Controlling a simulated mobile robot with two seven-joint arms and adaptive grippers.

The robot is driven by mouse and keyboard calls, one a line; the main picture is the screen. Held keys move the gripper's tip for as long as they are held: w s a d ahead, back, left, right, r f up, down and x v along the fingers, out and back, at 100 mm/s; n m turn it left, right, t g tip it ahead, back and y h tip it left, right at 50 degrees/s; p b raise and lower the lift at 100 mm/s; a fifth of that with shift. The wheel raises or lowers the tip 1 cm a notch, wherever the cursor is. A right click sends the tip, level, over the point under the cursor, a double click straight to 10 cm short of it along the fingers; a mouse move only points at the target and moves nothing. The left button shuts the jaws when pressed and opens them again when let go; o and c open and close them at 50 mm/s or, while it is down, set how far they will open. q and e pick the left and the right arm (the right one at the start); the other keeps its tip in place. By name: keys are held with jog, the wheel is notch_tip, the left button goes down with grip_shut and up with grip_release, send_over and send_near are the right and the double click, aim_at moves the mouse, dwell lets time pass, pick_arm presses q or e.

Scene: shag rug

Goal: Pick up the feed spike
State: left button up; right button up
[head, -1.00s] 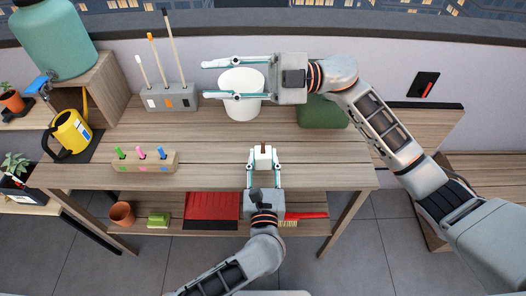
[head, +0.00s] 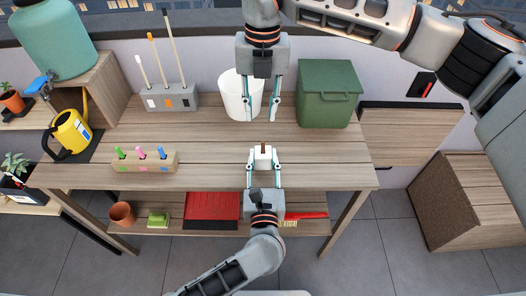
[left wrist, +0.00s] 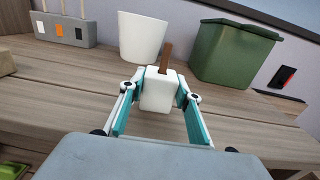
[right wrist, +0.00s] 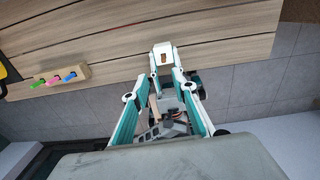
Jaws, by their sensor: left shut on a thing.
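A brown spike (head: 263,145) stands up out of a small white block (head: 262,158). It also shows in the left wrist view (left wrist: 167,56) and, from above, in the right wrist view (right wrist: 165,58). My left gripper (head: 263,166) is shut on the white block near the table's front edge. My right gripper (head: 260,117) is open and empty, its fingers pointing toward the block and spike from farther back. In the right wrist view the block shows just beyond its fingertips, with my left gripper partly hidden between the fingers.
A white pot (head: 233,92) and a green lidded bin (head: 328,95) stand at the back of the wooden table (head: 210,150). A grey holder with sticks (head: 172,101) and a wooden block with coloured pegs (head: 145,162) are to the left. The table's right front is clear.

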send_over(263, 142)
notch_tip(263, 142, down, 6)
jog(key=shift+f, duration=2.9)
grip_shut()
